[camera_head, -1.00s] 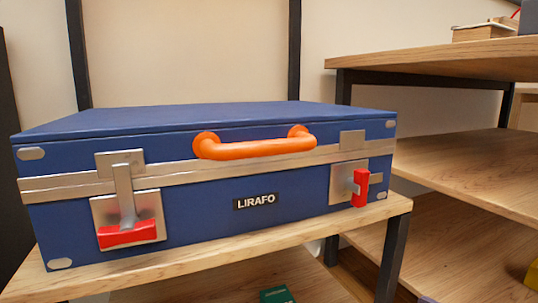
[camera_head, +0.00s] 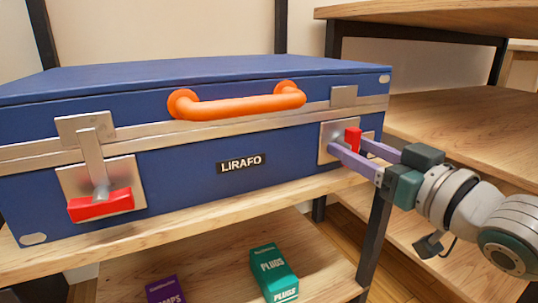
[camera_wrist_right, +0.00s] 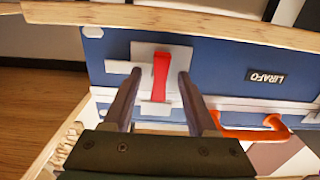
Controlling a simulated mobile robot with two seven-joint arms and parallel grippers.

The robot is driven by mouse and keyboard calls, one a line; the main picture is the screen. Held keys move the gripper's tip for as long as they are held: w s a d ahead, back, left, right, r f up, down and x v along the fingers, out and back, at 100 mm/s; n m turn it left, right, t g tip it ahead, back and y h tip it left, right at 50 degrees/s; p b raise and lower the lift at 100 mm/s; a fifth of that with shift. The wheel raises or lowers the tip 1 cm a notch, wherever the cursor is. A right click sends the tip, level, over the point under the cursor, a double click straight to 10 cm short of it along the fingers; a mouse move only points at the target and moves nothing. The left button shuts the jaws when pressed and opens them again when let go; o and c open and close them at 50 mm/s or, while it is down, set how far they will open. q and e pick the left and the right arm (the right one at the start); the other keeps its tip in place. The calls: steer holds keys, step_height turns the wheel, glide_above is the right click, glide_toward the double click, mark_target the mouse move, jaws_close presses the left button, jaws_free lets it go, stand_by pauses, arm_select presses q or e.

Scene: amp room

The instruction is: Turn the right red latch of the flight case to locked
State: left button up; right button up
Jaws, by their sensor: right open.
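The blue flight case (camera_head: 200,180) stands closed on a wooden shelf, with an orange handle (camera_head: 240,106) on its front. Its right red latch (camera_head: 352,138) has its red grip upright on a metal plate, apart from the catch plate (camera_head: 343,96) above. In the right wrist view the red latch (camera_wrist_right: 161,77) shows between my fingers. My right gripper (camera_head: 350,146) is open, one finger on each side of the latch, with gaps visible. The left red latch (camera_head: 102,204) has its lever upright, reaching the upper catch, and its red grip level. My left gripper is out of view.
The wooden shelf (camera_head: 200,222) runs under the case, with a dark metal post (camera_head: 376,235) near my right arm. Another shelf unit (camera_head: 455,125) stands at the right. A green box (camera_head: 272,272) and a purple box (camera_head: 165,290) lie below.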

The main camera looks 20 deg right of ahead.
steer(key=shift+w, duration=0.25)
jaws_close()
stand_by(0.4)
